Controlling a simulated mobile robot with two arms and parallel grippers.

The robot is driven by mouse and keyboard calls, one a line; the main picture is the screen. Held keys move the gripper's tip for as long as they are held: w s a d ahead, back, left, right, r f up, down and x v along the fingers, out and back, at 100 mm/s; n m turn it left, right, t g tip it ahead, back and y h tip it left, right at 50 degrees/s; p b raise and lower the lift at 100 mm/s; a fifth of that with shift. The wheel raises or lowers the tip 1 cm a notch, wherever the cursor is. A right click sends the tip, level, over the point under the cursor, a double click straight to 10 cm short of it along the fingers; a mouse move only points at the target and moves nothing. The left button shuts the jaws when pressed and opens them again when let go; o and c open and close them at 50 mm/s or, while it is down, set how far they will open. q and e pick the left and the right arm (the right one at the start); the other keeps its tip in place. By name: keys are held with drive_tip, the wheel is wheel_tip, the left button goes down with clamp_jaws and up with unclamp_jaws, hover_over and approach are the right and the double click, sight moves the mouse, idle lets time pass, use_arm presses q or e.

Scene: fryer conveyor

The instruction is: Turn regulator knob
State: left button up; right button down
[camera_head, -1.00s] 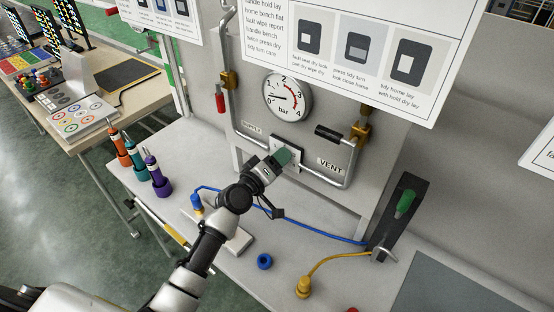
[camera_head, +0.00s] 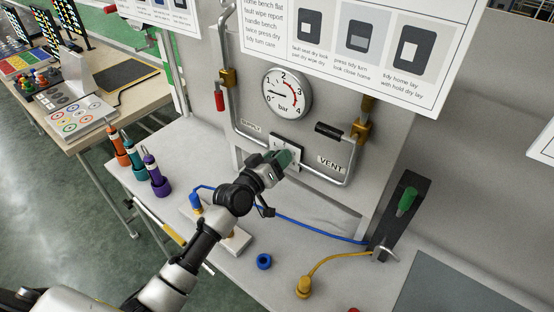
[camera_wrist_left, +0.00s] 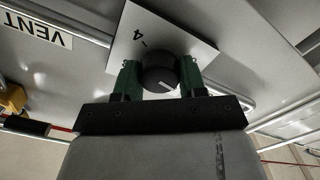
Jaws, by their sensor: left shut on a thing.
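The regulator knob (camera_wrist_left: 160,75) is a dark round knob with a white mark. It stands on a white plate (camera_wrist_left: 150,28) that carries a minus sign and a 4 in the left wrist view. My left gripper (camera_head: 284,160) has its green fingers on either side of the knob and is shut on it; it also shows in the left wrist view (camera_wrist_left: 160,82). In the head view the gripper hides the knob and much of the plate (camera_head: 292,148). The pressure gauge (camera_head: 287,94) above reads near the 1 mark. My right gripper is not in view.
A black-handled valve (camera_head: 328,131) and the VENT label (camera_head: 331,165) are right of the gripper. A red-handled valve (camera_head: 220,100) is at left. Blue (camera_head: 300,228) and yellow (camera_head: 330,260) hoses lie on the bench. Three coloured bottles (camera_head: 139,160) stand at left.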

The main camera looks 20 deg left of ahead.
use_arm(q)
drive_tip(key=shift+m, duration=1.7)
drive_tip(key=o, duration=0.9)
drive_tip(key=shift+o, duration=0.2)
drive_tip(key=b+v, duration=0.2)
drive_tip(key=v, duration=0.9)
drive_tip(key=shift+d, duration=0.15)
